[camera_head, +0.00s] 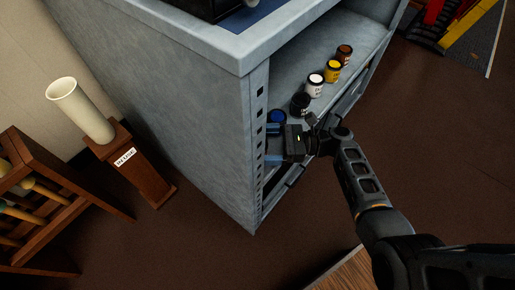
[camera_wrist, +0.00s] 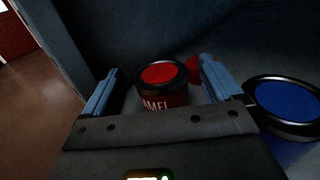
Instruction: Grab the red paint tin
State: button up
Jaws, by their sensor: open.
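The red paint tin (camera_wrist: 164,90), with a black rim, a red lid and white lettering on its side, stands upright in the wrist view. My gripper (camera_wrist: 160,82) is open, its two blue fingers on either side of the tin with gaps between. In the head view my gripper (camera_head: 270,143) reaches into the near end of the cabinet shelf, and the red tin is hidden there. Another small red shape (camera_wrist: 193,68) shows behind the tin; I cannot tell what it is.
A blue tin (camera_wrist: 288,103) stands close right of my gripper; it also shows in the head view (camera_head: 278,116). Black (camera_head: 300,105), white (camera_head: 316,86), yellow (camera_head: 333,71) and brown (camera_head: 344,55) tins line the shelf. The grey cabinet wall (camera_head: 200,130) is close left.

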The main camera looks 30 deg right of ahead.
aim_at(253, 143)
jog(key=shift+x, duration=1.55)
jog(key=c, duration=1.2)
